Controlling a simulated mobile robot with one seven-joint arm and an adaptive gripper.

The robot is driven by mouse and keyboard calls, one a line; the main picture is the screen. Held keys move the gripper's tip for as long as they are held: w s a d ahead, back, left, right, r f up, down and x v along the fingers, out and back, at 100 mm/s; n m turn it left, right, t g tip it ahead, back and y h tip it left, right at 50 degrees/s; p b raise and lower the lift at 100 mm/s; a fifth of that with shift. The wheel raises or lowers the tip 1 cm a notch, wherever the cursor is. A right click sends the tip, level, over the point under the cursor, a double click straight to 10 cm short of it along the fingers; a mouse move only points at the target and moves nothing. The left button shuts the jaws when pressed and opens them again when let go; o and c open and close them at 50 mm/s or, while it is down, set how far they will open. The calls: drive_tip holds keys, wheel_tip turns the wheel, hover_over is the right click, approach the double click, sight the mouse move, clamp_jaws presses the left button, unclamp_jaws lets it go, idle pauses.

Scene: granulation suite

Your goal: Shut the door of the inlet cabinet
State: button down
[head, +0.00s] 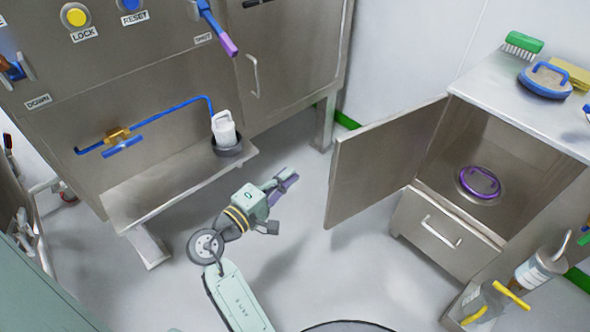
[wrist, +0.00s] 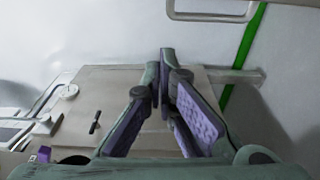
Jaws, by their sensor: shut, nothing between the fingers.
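The inlet cabinet (head: 450,205), a steel unit, stands at the right in the head view. I take it to be the inlet cabinet because a round port with a purple handle (head: 480,183) shows inside. Its door (head: 378,165) is hinged at the opening's left side and stands wide open, swung out to the left. The door's outer face is hidden. My gripper (head: 288,180) is shut and empty, left of the door and apart from it. In the wrist view my gripper (wrist: 167,58) shows its purple-padded fingers close together at the tips.
A steel machine (head: 150,75) with a ledge (head: 165,188) stands at the left, with a white bottle (head: 223,130) in a dark cup. A drawer (head: 440,233) is shut below the cabinet opening. A clear bin (head: 480,305) stands front right.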

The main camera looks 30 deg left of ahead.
drive_tip(key=p+x, duration=0.2)
drive_tip(key=x, duration=0.8)
drive_tip(key=s+d, duration=0.1)
drive_tip(key=s+d+p, duration=0.1)
drive_tip(key=d, duration=0.1)
drive_tip(key=shift+s+d, duration=0.15)
drive_tip(key=shift+s, duration=0.05)
drive_tip(key=shift+d, duration=0.2)
